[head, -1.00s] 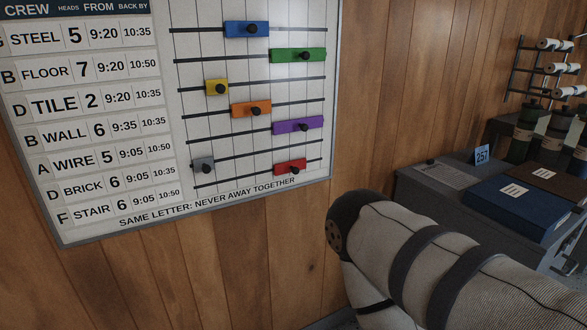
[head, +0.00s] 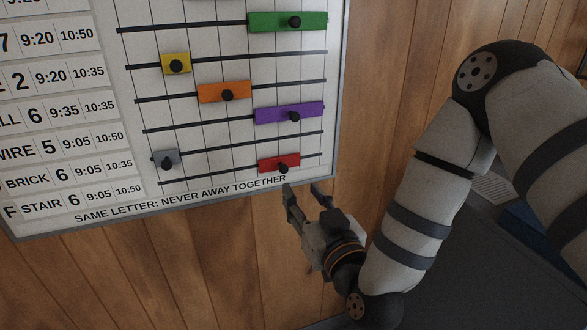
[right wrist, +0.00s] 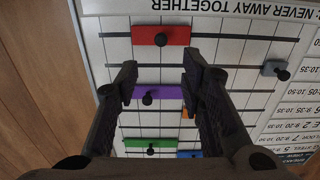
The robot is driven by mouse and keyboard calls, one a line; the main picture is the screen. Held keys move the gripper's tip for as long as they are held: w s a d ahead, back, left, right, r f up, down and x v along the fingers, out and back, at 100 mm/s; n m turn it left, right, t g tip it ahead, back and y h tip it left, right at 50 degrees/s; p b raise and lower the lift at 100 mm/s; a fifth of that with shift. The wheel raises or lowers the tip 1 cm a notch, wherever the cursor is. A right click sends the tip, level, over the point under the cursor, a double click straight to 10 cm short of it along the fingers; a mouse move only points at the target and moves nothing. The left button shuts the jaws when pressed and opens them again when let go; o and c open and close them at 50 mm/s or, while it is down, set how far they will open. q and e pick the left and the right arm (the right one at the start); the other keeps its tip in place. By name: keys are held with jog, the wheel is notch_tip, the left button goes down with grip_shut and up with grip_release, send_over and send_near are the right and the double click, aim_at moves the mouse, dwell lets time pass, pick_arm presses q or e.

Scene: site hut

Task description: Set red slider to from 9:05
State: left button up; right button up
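The red slider (head: 279,163) with a black knob sits at the right end of the lowest track on the wall board (head: 215,180). It also shows in the right wrist view (right wrist: 161,36), beyond the fingertips. My right gripper (head: 302,188) is open and empty, just below and right of the red slider, apart from it. In the right wrist view its fingers (right wrist: 157,75) stand apart with the purple slider (right wrist: 150,98) seen between them. The bottom row reads STAIR 6, 9:05, 10:50. My left gripper is not in view.
The grey slider (head: 166,159) is at the left of the track above. The purple slider (head: 290,112), orange slider (head: 225,92), yellow slider (head: 176,63) and green slider (head: 288,21) are higher. The red slider's track is clear to its left. A dark cabinet (head: 480,270) stands at right.

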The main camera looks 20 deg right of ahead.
aim_at(285, 170)
jog(key=w, duration=0.6)
jog(key=w+b, duration=0.1)
jog(key=w, duration=0.2)
jog(key=shift+w+a+f, duration=0.15)
jog(key=shift+a+f, duration=0.1)
jog(key=shift+w+r, duration=0.1)
jog(key=shift+w, duration=0.4)
grip_shut()
